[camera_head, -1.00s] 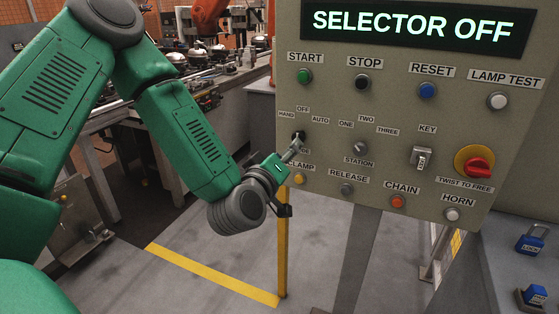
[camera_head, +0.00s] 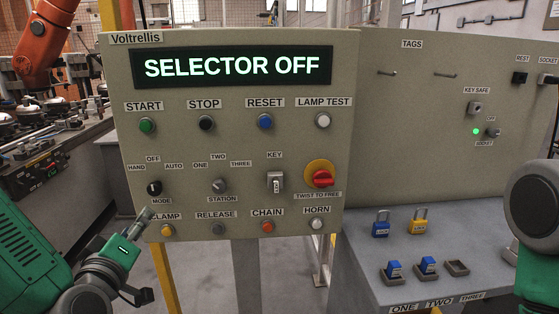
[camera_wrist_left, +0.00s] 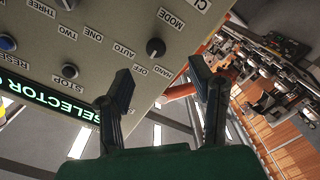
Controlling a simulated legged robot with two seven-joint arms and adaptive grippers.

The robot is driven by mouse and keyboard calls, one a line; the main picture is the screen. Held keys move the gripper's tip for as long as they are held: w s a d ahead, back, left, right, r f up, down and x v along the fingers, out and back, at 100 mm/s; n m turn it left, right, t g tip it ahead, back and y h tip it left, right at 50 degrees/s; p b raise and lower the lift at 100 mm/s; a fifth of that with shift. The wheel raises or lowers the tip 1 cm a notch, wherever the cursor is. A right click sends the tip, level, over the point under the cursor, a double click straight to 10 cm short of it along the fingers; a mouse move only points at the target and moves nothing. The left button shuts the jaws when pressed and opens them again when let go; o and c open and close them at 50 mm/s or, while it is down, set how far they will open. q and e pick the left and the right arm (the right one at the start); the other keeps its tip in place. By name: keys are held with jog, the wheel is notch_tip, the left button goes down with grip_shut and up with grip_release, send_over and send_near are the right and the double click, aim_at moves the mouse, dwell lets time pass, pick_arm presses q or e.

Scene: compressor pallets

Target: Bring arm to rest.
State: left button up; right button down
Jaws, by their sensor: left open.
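My left gripper (camera_head: 146,214) is in front of the control panel (camera_head: 345,120), just below the black MODE knob (camera_head: 154,187) in the head view. In the left wrist view my left gripper (camera_wrist_left: 160,72) is open, with its two dark fingers spread and nothing between them. The MODE knob (camera_wrist_left: 155,47) shows beyond the fingertips, apart from them. The panel's display (camera_head: 238,67) reads SELECTOR OFF. A green part of my right arm (camera_head: 540,270) shows at the right edge; its gripper is out of view.
A grey bench (camera_head: 440,230) at the right holds blue and yellow padlocks. A tags board (camera_head: 430,110) stands behind it. At the left are a worktable with machine parts and an orange robot arm (camera_head: 38,48). Open floor shows below the panel.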

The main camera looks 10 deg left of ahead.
pick_arm(q)
jog(key=s+d+f+m+g+h, duration=0.2)
jog(key=s+d+f+m+g, duration=0.15)
jog(key=f, duration=0.65)
jog(key=s+d+f+m+g+h, duration=0.3)
jog(key=s+d+f+g, duration=0.1)
jog(key=f, duration=0.6)
jog(key=s+f+m+g, duration=0.2)
jog(key=s+f+g, duration=0.2)
jog(key=s, duration=0.6)
jog(key=s+a+f+m+g+y+b, duration=0.1)
jog(key=s+f+m+g, duration=0.2)
jog(key=s+f, duration=0.6)
jog(key=shift+s+f+g, duration=0.25)
jog(key=shift+s+g, duration=0.4)
jog(key=shift+g, duration=0.4)
jog(key=shift+a+m, duration=0.15)
jog(key=shift+m, duration=0.1)
